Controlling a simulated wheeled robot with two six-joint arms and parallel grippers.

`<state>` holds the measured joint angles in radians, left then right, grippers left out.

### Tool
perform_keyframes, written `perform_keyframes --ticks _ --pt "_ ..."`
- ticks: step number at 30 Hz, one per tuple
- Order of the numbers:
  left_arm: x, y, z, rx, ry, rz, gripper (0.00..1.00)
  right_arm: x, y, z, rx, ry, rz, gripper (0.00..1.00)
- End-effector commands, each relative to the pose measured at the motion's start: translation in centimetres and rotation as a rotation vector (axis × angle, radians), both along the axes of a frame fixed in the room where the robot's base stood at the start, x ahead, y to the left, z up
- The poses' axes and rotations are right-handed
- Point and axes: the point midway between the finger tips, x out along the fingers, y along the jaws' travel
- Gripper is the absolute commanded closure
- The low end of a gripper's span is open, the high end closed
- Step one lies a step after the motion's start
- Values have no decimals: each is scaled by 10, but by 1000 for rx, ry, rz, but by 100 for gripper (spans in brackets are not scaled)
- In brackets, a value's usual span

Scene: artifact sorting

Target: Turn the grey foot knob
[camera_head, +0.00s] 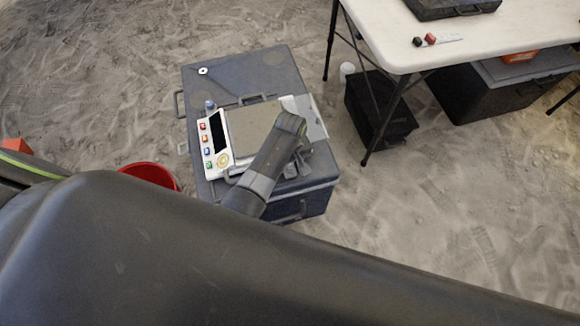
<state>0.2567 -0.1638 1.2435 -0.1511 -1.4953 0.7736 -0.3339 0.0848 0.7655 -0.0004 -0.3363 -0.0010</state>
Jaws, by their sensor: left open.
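A white scale with a beige plate (252,128) sits on top of a blue-grey case (235,72). Its white control panel (214,140) on the left has a dark display, several coloured buttons and a round yellowish dial. My right gripper is not in view.
A white table (520,45) stands at the right, with a dark case and small red and black items on it. Dark bins (380,110) stand beneath it. A red bucket (150,174) is left of the case. Sandy floor between case and table is clear.

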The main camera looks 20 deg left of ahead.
Motion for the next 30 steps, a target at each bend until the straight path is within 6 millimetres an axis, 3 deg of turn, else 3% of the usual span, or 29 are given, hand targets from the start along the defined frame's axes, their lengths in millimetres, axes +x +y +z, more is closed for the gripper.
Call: perform_keyframes --ticks 13,23,30 --pt "0 0 -4 0 0 0 58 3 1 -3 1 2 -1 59" --pt "0 0 -4 0 0 0 100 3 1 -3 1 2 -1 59" --pt "0 0 -3 0 1 -19 100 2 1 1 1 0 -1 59"
